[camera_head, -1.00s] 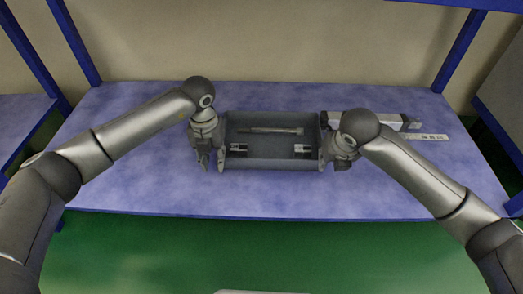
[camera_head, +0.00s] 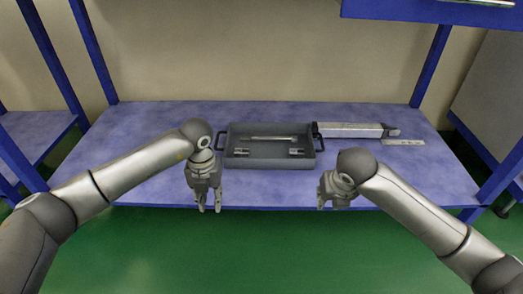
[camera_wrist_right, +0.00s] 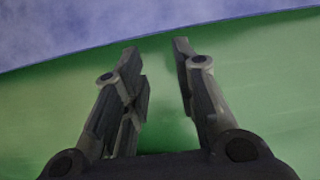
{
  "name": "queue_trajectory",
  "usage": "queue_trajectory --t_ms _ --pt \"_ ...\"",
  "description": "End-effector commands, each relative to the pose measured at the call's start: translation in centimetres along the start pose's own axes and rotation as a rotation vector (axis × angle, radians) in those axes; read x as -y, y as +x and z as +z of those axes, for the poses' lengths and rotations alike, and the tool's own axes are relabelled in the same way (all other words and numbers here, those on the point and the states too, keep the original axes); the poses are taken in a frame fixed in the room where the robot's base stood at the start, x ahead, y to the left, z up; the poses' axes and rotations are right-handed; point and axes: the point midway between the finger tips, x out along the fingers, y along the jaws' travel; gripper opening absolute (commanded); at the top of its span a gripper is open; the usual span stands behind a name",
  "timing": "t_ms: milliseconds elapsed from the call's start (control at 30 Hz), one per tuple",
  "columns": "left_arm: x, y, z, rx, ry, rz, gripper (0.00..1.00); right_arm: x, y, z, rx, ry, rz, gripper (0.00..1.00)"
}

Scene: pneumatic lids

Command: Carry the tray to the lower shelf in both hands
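The dark grey tray (camera_head: 270,162) rests on the blue shelf surface, with a black handle at each end. A thin metal rod (camera_head: 275,138) and two small metal fittings (camera_head: 297,152) lie in it. My left gripper (camera_head: 209,210) points down in front of and left of the tray, apart from its handle; its fingers stand apart and hold nothing. My right gripper (camera_head: 320,195) is in front of and right of the tray, clear of it. In the right wrist view its fingers (camera_wrist_right: 155,45) are spread with nothing between them.
A silver cylinder (camera_head: 350,130) lies on the shelf (camera_head: 130,150) behind the tray's right end, with a white label strip (camera_head: 403,142) beside it. Blue posts (camera_head: 428,65) stand at the shelf's corners. Green floor (camera_head: 260,245) is open in front.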

Motion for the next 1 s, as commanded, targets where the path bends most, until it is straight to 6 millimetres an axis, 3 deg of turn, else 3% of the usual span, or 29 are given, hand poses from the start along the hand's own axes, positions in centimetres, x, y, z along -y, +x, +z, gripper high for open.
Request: queue_trajectory --t_ms 500,700,1000 --pt "0.0 0.0 0.0 0.0 0.0 0.0 0.27 0.0 -9.5 0.8 0.006 -0.001 0.001 0.27" --pt "0.0 0.0 0.0 0.0 0.0 0.0 0.27 0.1 -11.1 0.8 0.003 0.0 0.0 0.27" --pt "0.0 0.0 0.0 0.0 0.0 0.0 0.27 0.1 -11.2 0.8 0.002 0.0 0.0 0.27"
